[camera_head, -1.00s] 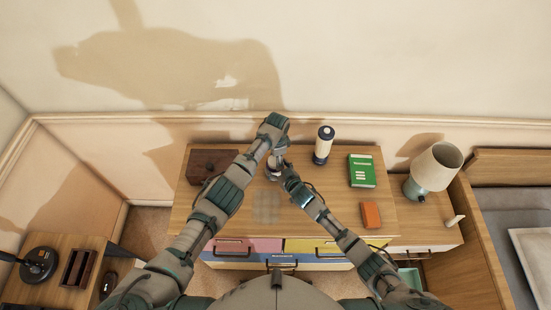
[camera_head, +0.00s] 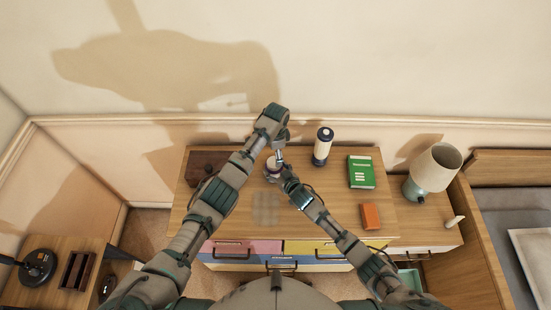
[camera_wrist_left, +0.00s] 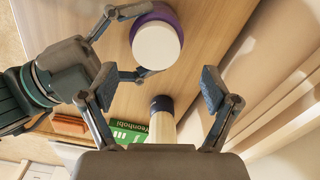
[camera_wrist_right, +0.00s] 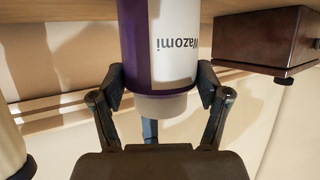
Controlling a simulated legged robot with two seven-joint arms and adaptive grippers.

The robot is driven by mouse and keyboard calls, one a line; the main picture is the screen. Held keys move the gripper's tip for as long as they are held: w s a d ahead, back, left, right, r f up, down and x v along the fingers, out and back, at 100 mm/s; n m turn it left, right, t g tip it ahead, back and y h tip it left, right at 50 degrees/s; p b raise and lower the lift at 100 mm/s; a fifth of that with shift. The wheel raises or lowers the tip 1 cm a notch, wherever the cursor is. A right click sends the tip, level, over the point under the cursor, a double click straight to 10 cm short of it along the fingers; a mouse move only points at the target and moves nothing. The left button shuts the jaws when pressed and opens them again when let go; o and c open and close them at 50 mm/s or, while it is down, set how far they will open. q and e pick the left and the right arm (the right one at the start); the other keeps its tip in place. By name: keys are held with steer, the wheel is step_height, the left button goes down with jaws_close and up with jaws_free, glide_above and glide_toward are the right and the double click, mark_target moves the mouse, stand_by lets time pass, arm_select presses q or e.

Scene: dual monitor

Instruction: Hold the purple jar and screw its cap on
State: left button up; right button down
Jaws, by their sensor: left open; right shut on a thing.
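The purple jar (camera_head: 271,172) stands on the dresser, partly hidden in the head view by my arms. In the right wrist view the jar (camera_wrist_right: 137,45) has a white label reading "Wazomi". The pale cap (camera_wrist_left: 157,45) sits on the jar's mouth; it also shows in the right wrist view (camera_wrist_right: 161,105). I cannot tell how tight it is. My right gripper (camera_wrist_right: 161,88) is shut on the jar, its fingers on either side just below the cap. My left gripper (camera_wrist_left: 157,92) is open and empty, above the jar and clear of the cap.
A cream and dark-blue bottle (camera_head: 322,147) stands right of the jar. A green book (camera_head: 361,171), an orange block (camera_head: 370,216) and a lamp (camera_head: 434,168) are farther right. A dark wooden box (camera_head: 207,168) is at left. The wall (camera_head: 350,60) is close behind.

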steer(key=shift+d+f, duration=0.1)
arm_select(q)
step_height(320, 180, up, 7)
stand_by(0.3)
arm_select(e)
jaws_free()
arm_select(q)
steer(key=shift+w+d, duration=0.1)
steer(key=shift+w, duration=0.05)
arm_select(e)
steer(key=v, duration=1.2)
